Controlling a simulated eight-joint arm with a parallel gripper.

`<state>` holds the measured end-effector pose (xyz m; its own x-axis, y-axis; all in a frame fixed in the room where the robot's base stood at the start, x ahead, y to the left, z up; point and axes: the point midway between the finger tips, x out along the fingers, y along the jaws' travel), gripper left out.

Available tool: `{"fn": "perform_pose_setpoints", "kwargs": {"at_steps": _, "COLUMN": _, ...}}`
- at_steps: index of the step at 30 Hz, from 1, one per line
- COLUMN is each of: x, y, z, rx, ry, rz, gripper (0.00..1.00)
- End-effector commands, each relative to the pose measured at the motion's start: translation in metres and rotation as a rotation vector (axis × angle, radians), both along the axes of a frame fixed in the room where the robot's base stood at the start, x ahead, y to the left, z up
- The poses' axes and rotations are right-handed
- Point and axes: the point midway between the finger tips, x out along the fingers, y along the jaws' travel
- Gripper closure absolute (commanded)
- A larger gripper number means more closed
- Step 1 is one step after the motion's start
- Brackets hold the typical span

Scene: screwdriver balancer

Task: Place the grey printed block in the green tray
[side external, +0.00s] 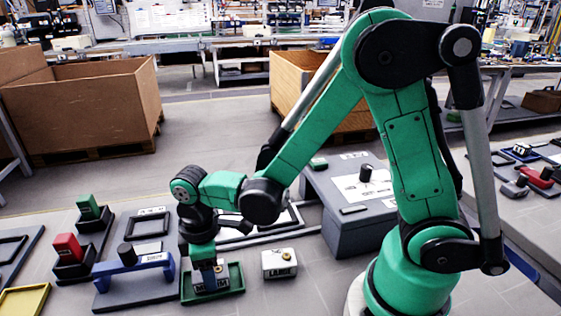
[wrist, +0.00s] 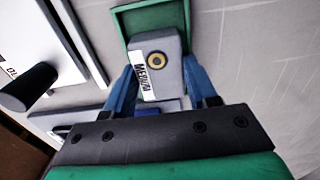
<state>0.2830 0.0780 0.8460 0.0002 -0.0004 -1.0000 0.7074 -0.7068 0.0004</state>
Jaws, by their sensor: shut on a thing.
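The grey printed block (wrist: 157,66) has a white label reading MEDIUM and a brass ring on its face. My gripper (wrist: 160,80) is shut on it, with a blue finger along each side. The green tray (wrist: 125,29) shows behind the block in the wrist view. In the side view my gripper (side external: 209,270) points down at the green tray (side external: 240,277), and the held block (side external: 211,284) appears within the tray's outline. I cannot tell whether it touches the tray floor. The fingers hide part of the block there.
A light block with a brass ring (side external: 279,263) stands just right of the tray. A blue bridge-shaped fixture (side external: 133,268) is close on the left. Red (side external: 68,250) and green (side external: 88,208) pieces sit in dark holders further left. A grey box (side external: 345,230) stands behind right.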

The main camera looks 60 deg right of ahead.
Motion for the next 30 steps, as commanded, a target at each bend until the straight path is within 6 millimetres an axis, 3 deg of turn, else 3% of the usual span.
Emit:
{"fn": "perform_pose_setpoints", "kwargs": {"at_steps": 3, "x": 0.0, "y": 0.0, "z": -0.003, "rx": 0.0, "ry": 0.0, "rz": 0.0, "gripper": 1.0}}
{"fn": "perform_pose_setpoints", "kwargs": {"at_steps": 4, "x": 0.0, "y": 0.0, "z": -0.003, "rx": 0.0, "ry": 0.0, "rz": 0.0, "gripper": 0.4}}
{"fn": "perform_pose_setpoints", "kwargs": {"at_steps": 6, "x": 0.0, "y": 0.0, "z": -0.003, "rx": 0.0, "ry": 0.0, "rz": 0.0, "gripper": 0.2}}
{"fn": "perform_pose_setpoints", "kwargs": {"at_steps": 7, "x": 0.0, "y": 0.0, "z": -0.003, "rx": 0.0, "ry": 0.0, "rz": 0.0, "gripper": 0.17}}
{"fn": "perform_pose_setpoints", "kwargs": {"at_steps": 20, "x": 0.0, "y": 0.0, "z": 0.005, "rx": 0.0, "ry": 0.0, "rz": 0.0, "gripper": 0.17}}
{"fn": "perform_pose_setpoints", "kwargs": {"at_steps": 30, "x": 0.0, "y": 0.0, "z": 0.06, "rx": 0.0, "ry": 0.0, "rz": 0.0, "gripper": 0.17}}
